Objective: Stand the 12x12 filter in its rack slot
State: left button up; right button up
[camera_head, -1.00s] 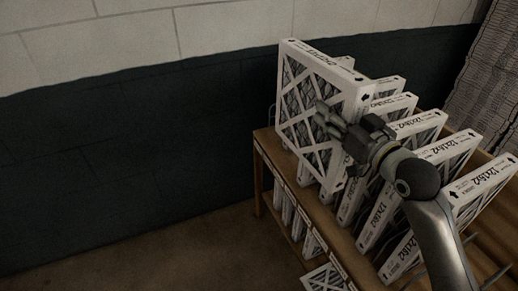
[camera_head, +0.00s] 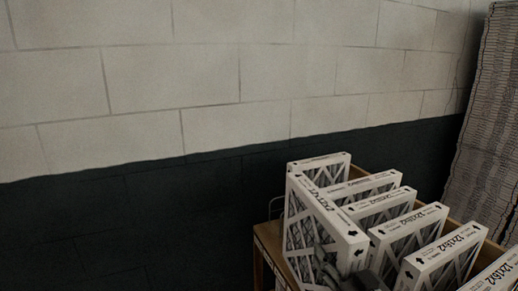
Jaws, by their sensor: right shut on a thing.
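The held filter (camera_head: 323,216), white-framed with a crossed lattice face, is upright and slightly tilted at the left front of the filter group; its edge print is hard to read. My right gripper (camera_head: 330,268) is at its lower face at the bottom edge of the view, shut on it. The wooden rack (camera_head: 262,262) shows only partly, with a row of upright filters behind and right of the held one. The held filter's lower edge and the slot under it are hidden. My left gripper is out of view.
Several boxed filters stand close together in the rack, such as one at the back (camera_head: 330,161) and one at the right (camera_head: 440,258). A wire divider (camera_head: 436,205) rises between them. A block wall (camera_head: 200,110) stands behind; a grey ribbed stack (camera_head: 492,120) is at far right.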

jog(key=s+d+f+m+h, duration=0.1)
jog(key=s+f, duration=0.3)
jog(key=s, duration=0.4)
jog(key=s+d+f+m+h, duration=0.2)
jog(key=s+f+h, duration=0.2)
jog(key=s, duration=0.5)
jog(key=shift+s+f+t, duration=0.2)
jog(key=shift+f+t, duration=0.1)
jog(key=shift+f, duration=0.25)
jog(key=shift+d, duration=0.1)
